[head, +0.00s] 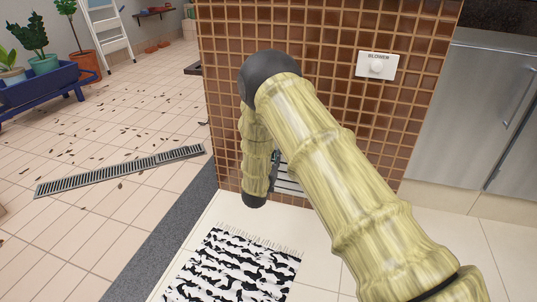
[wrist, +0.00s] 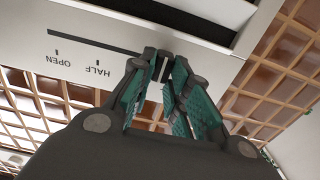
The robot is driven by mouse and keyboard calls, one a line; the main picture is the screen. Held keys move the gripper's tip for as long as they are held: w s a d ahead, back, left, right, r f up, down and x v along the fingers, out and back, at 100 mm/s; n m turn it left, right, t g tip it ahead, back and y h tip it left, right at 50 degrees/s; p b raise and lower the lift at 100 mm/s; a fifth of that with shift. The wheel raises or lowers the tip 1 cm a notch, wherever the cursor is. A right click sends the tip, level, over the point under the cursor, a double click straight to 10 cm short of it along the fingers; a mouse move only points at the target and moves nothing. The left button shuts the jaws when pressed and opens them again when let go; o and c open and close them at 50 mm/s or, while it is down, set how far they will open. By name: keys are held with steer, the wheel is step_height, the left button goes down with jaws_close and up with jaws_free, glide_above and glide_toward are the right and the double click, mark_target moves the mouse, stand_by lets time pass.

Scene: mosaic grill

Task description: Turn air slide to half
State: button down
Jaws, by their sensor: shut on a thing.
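The air slide is a pale panel (wrist: 85,50) in the wrist view, with a dark slot (wrist: 95,42) and the labels OPEN and HALF, seen upside down. Its small knob (wrist: 162,66) is at the right end of the visible slot, to the right of the HALF mark. My gripper (wrist: 165,68) is shut on the knob, its teal pads on both sides of it. The fingers hide the panel beyond HALF. In the head view a slatted vent (head: 287,184) shows low on the brown tiled wall, partly behind my arm. My gripper is mostly hidden there.
A switch labelled BLOWER (head: 377,66) is on the tiled wall (head: 420,25). A steel cabinet (head: 460,110) stands at the right. A black-and-white rug (head: 235,265) lies in front. A floor grate (head: 120,172) and scattered leaves are at the left. A blue planter stand (head: 45,92) is beyond.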

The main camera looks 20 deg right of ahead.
steer(key=s+d+p, duration=0.3)
steer(key=s+d, duration=0.1)
steer(key=d, duration=0.2)
steer(key=shift+s, duration=0.15)
steer(key=shift+d, duration=0.1)
steer(key=c, duration=1.4)
jaws_free()
steer(key=shift+o, duration=0.2)
steer(key=v, duration=1.2)
